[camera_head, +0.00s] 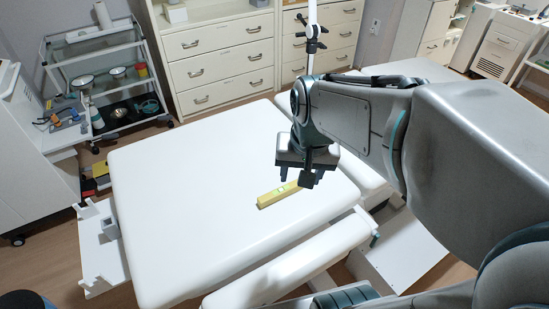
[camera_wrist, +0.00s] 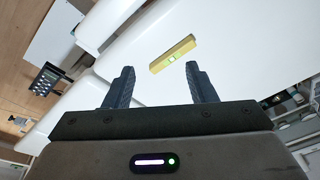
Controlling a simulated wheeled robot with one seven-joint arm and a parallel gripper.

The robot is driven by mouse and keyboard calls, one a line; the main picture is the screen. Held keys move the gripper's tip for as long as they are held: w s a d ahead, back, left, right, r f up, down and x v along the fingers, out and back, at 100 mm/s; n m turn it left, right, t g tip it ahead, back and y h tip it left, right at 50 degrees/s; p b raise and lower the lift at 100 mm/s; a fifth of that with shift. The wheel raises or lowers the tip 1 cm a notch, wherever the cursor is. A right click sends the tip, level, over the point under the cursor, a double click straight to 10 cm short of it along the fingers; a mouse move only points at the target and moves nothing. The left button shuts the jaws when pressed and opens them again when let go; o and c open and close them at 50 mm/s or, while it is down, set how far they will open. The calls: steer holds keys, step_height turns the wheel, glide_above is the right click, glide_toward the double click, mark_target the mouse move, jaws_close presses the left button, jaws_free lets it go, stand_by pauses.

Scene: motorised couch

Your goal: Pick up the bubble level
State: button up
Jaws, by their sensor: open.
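The yellow bubble level (camera_head: 278,194) lies flat on the white couch top, near its right edge. In the head view my gripper hangs above it and hides its right end. In the wrist view the bubble level (camera_wrist: 172,55) shows whole, with a bright green window at its middle. It lies beyond my fingertips, tilted in the picture, and nothing touches it. My gripper (camera_wrist: 158,80) is open, with both dark fingers apart and nothing between them. In the head view my gripper (camera_head: 303,176) points down.
The white couch (camera_head: 190,190) is otherwise bare, with wide free room left of the level. A padded side section (camera_head: 290,268) runs along its near edge. A metal trolley (camera_head: 100,75) stands at the back left, and drawer cabinets (camera_head: 220,60) line the back wall.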

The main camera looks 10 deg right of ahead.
steer(key=w+d+f+m+g+b, duration=0.1)
steer(key=w+f+m, duration=0.35)
steer(key=w, duration=0.35)
steer(key=m+g+y+b, duration=0.1)
steer(key=m+g, duration=0.1)
steer(key=m, duration=0.5)
glide_toward(281, 190)
steer(key=shift+n, duration=0.25)
step_height(281, 190, down, 5)
steer(key=shift+r, duration=0.25)
steer(key=shift+s+a+f+p, duration=0.1)
steer(key=shift+a+f+p, duration=0.1)
steer(key=shift+f, duration=0.65)
steer(key=shift+s+a+f+p, duration=0.1)
steer(key=shift+f+p, duration=0.05)
steer(key=shift+f, duration=0.7)
steer(key=shift+s+a+f+p, duration=0.1)
steer(key=shift+f+p, duration=0.1)
steer(key=shift+f, duration=0.65)
jaws_close()
